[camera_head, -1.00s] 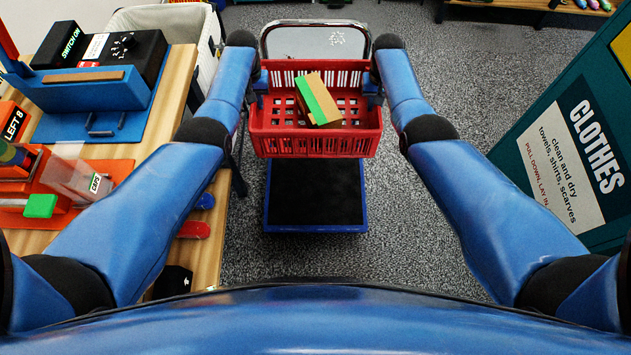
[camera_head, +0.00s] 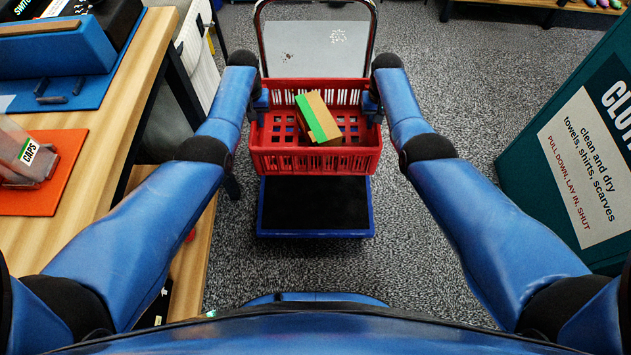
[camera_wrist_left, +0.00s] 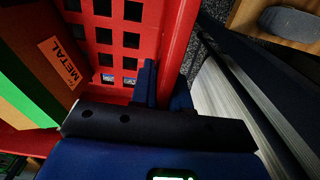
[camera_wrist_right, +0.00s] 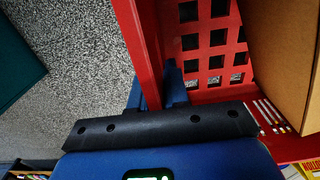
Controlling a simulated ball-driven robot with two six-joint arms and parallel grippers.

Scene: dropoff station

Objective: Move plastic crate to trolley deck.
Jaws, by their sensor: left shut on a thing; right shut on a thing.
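The red plastic crate (camera_head: 315,162) is held up between my two arms in the head view. A cardboard box with a green stripe (camera_head: 318,117) lies in it. My left gripper (camera_head: 259,106) is shut on the crate's left wall, which also shows in the left wrist view (camera_wrist_left: 174,50). My right gripper (camera_head: 371,106) is shut on its right wall, seen in the right wrist view (camera_wrist_right: 148,50). The trolley deck (camera_head: 315,207), black with a blue rim, is below the crate; the crate hides its far part. The trolley's metal handle (camera_head: 262,40) rises behind.
A wooden workbench (camera_head: 110,130) with a CAPS bin (camera_head: 25,160) stands at left. A teal clothes container (camera_head: 570,150) stands at right. Speckled floor (camera_head: 440,90) is open around the trolley.

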